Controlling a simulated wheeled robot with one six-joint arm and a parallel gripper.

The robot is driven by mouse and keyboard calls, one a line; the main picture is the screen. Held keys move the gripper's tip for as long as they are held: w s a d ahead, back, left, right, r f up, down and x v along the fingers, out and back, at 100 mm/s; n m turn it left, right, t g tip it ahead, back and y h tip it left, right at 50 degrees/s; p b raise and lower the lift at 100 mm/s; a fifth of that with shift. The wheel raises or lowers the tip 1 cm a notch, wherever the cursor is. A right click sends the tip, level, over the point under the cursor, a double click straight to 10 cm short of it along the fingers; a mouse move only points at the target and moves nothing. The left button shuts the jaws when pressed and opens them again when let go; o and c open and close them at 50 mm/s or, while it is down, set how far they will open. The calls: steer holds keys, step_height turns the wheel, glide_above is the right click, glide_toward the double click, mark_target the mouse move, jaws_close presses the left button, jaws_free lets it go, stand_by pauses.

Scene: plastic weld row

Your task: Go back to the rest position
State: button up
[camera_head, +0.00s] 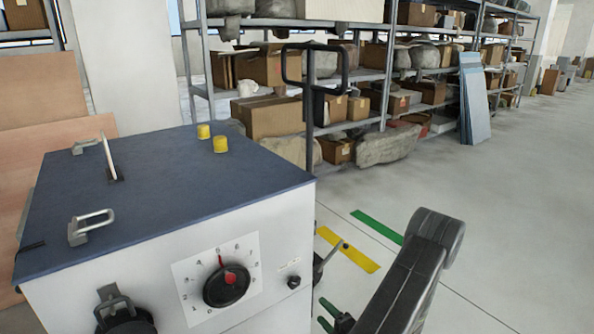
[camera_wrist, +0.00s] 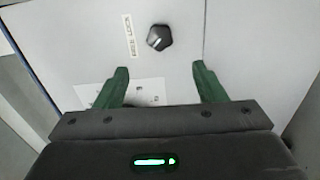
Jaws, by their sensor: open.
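My gripper (camera_wrist: 160,68) is open and empty, its two green fingers spread apart in the wrist view. A black knob (camera_wrist: 159,37) on a pale panel lies beyond the fingertips, between their lines, with a small label beside it. No contact with it shows. In the head view, my gripper's green fingertips (camera_head: 326,315) show at the bottom, just right of the white machine cabinet (camera_head: 270,225). My dark arm rises to their right. A black knob (camera_head: 293,282) also shows on the cabinet front in the head view.
The cabinet has a dark blue top (camera_head: 165,195), a dial with a red pointer (camera_head: 227,284), yellow buttons (camera_head: 220,144) and metal handles (camera_head: 90,227). Loaded shelves (camera_head: 370,75) stand behind. Green (camera_head: 377,226) and yellow (camera_head: 348,250) strips mark the floor. Open floor lies at right.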

mark_target(295, 284)
steer(key=b+x, duration=0.1)
steer(key=x, duration=1.3)
steer(key=shift+a, duration=0.1)
steer(key=n+b, duration=0.2)
steer(key=n, duration=0.2)
steer(key=shift+s+f, duration=0.1)
steer(key=shift+f, duration=0.05)
steer(key=n+b, duration=0.2)
steer(key=n, duration=0.2)
steer(key=shift+n, duration=0.3)
steer(key=n+b, duration=0.1)
steer(key=n, duration=0.4)
steer(key=shift+b, duration=0.4)
steer(key=shift+n+b, duration=0.7)
steer(key=shift+n, duration=1.5)
